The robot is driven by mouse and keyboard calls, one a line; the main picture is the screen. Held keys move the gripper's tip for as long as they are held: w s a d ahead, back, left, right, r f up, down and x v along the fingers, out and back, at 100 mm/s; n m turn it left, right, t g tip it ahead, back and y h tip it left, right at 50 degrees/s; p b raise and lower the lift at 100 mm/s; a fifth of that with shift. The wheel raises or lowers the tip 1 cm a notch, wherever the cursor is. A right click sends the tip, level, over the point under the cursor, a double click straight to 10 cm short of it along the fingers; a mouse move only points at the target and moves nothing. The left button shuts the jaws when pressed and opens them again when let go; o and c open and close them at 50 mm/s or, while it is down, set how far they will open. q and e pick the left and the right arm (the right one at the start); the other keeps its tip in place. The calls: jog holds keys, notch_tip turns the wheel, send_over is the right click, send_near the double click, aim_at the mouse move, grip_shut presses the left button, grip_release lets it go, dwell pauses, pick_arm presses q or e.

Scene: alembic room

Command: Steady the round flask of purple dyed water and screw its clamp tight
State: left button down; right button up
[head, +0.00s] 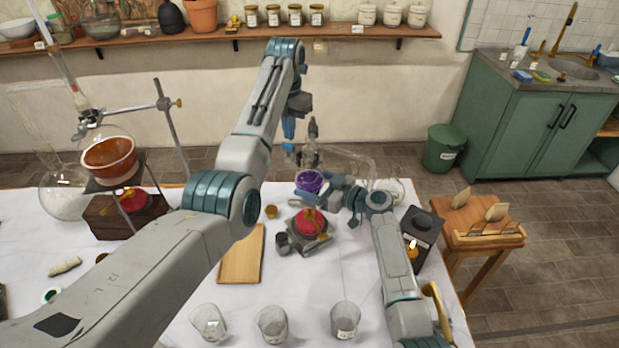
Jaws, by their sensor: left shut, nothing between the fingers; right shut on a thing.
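The round flask of purple liquid (309,182) stands upright at the middle of the table, above a red heating piece (310,222) on a dark stand. Its glass neck and fittings (312,150) rise above it. My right gripper (316,192) is shut on the flask at its body, coming from the right and partly covering it. My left gripper (289,150) points down beside the neck, at its left, and is shut with nothing in it. The clamp and its screw are small and partly hidden near the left fingertips, so I cannot tell whether they touch.
A glass side tube (348,155) runs right from the neck. A wooden board (242,254) lies left of the heater. Several glass beakers (272,325) line the front. A dark box (422,228) stands at right.

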pick_arm(q)
jog(key=shift+s, duration=0.6)
dwell(1.0)
jog(key=shift+s+d, duration=0.4)
jog(key=shift+d, duration=0.3)
dwell(0.7)
jog(key=r, duration=0.6)
jog(key=shift+w+d, duration=0.25)
jog(key=shift+d, duration=0.05)
dwell(0.3)
